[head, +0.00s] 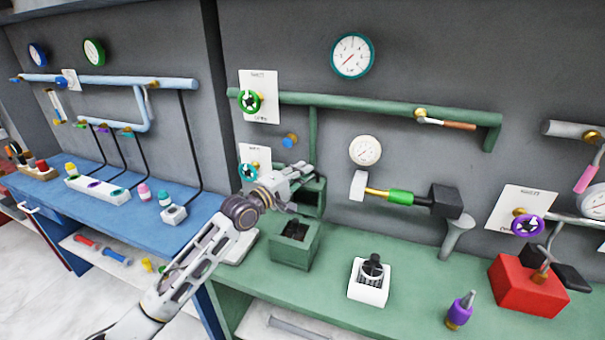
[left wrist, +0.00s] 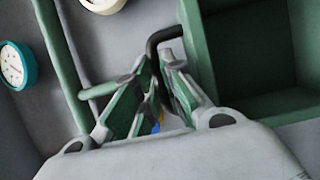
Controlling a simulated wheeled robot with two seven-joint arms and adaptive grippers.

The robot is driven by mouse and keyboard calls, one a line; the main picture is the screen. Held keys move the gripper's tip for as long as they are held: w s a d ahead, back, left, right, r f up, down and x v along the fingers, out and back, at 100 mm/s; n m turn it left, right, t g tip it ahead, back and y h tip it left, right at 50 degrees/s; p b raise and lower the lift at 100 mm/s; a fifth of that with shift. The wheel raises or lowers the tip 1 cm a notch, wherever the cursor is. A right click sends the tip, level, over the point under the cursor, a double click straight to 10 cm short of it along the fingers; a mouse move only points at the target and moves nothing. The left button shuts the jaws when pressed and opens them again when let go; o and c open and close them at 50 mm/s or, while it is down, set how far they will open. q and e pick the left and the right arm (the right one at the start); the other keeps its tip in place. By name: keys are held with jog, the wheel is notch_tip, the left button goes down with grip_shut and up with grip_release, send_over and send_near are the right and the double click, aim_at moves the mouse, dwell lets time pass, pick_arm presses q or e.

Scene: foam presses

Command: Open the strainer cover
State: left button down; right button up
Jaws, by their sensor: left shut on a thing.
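A green strainer box (head: 316,198) stands below the green down pipe at the wall, its front open and dark inside in the head view. In the left wrist view a green box (left wrist: 194,45) with a dark hollow fills the right side. My left gripper (head: 303,173) is at the upper left of the strainer box. In the left wrist view the fingers (left wrist: 158,80) are shut on a bent black handle (left wrist: 158,40) beside the box. The cover panel itself cannot be clearly made out; the gripper hides part of it. My right gripper is not in view.
A second open green box (head: 293,243) stands on the green bench (head: 400,315) just below the gripper. A white block with a black knob (head: 369,281) is to its right. A blue knob (head: 289,140) and a teal handwheel (head: 247,172) are on the wall nearby.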

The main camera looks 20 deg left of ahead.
pick_arm(q)
jog(key=c, duration=1.8)
grip_release()
jog(key=shift+f, duration=0.1)
jog(key=shift+s, duration=0.1)
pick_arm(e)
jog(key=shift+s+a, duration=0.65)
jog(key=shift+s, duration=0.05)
pick_arm(q)
jog(key=shift+s+a, duration=0.35)
jog(key=shift+s, duration=0.2)
jog(key=r+v, duration=0.1)
jog(key=v, duration=0.9)
jog(key=shift+s+f, duration=0.25)
jog(key=shift+f, duration=0.3)
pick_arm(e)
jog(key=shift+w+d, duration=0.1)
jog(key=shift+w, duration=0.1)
pick_arm(q)
jog(key=shift+s, duration=0.1)
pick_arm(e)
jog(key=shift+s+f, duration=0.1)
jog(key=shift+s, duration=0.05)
